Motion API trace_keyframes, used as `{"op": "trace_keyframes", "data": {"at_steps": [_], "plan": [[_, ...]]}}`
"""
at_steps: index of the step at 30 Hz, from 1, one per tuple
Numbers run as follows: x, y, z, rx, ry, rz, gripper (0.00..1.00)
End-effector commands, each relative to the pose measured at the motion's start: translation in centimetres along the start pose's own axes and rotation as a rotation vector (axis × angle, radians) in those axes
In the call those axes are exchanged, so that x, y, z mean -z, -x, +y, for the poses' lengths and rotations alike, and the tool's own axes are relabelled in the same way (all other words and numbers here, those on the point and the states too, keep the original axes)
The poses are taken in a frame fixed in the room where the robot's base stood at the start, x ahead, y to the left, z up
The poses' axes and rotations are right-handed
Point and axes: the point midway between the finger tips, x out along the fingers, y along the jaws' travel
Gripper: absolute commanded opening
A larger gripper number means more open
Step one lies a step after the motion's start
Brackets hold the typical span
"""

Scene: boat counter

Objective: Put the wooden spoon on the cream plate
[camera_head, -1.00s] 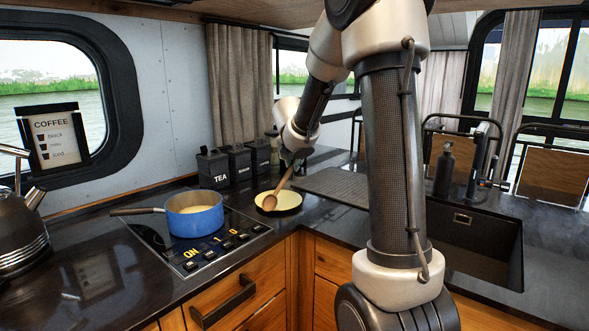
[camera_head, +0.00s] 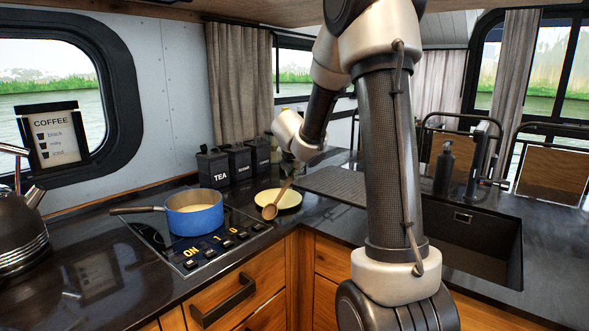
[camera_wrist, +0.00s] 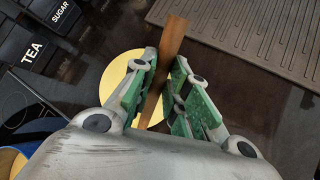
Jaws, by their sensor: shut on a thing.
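My gripper (camera_wrist: 166,92) is shut on the handle of the wooden spoon (camera_wrist: 166,46). In the head view the spoon (camera_head: 270,211) hangs tilted from my gripper (camera_head: 294,172), its bowl end low and to the left. The cream plate (camera_head: 290,201) lies on the dark counter, and the spoon's bowl overlaps its front left edge in this view. I cannot tell whether the spoon touches the plate. In the wrist view the plate (camera_wrist: 117,88) shows below and left of the handle, partly covered by my gripper.
A blue pot (camera_head: 195,218) stands on the hob (camera_head: 165,240) left of the plate. Black canisters (camera_head: 213,170) stand behind it, by the wall. A grooved drainboard (camera_head: 335,183) and a sink (camera_head: 475,235) are to the right. A kettle (camera_head: 18,235) is at far left.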

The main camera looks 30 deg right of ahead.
Motion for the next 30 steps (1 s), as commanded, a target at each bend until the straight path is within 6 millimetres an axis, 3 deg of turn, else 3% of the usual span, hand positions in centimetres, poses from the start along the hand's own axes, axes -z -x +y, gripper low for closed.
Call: {"op": "trace_keyframes", "data": {"at_steps": [1, 2, 3, 6, 20, 30], "plan": [[0.0, 0.0, 0.0, 0.000, 0.000, 0.000, 0.00], [0.0, 0.0, 0.0, 0.000, 0.000, 0.000, 0.18], [0.0, 0.0, 0.0, 0.000, 0.000, 0.000, 0.25], [0.0, 0.0, 0.0, 0.000, 0.000, 0.000, 0.38], [-0.7, 0.7, 0.4, -0.002, -0.001, -0.002, 0.38], [-0.8, 7.4, 0.6, -0.006, -0.001, -0.001, 0.38]]}}
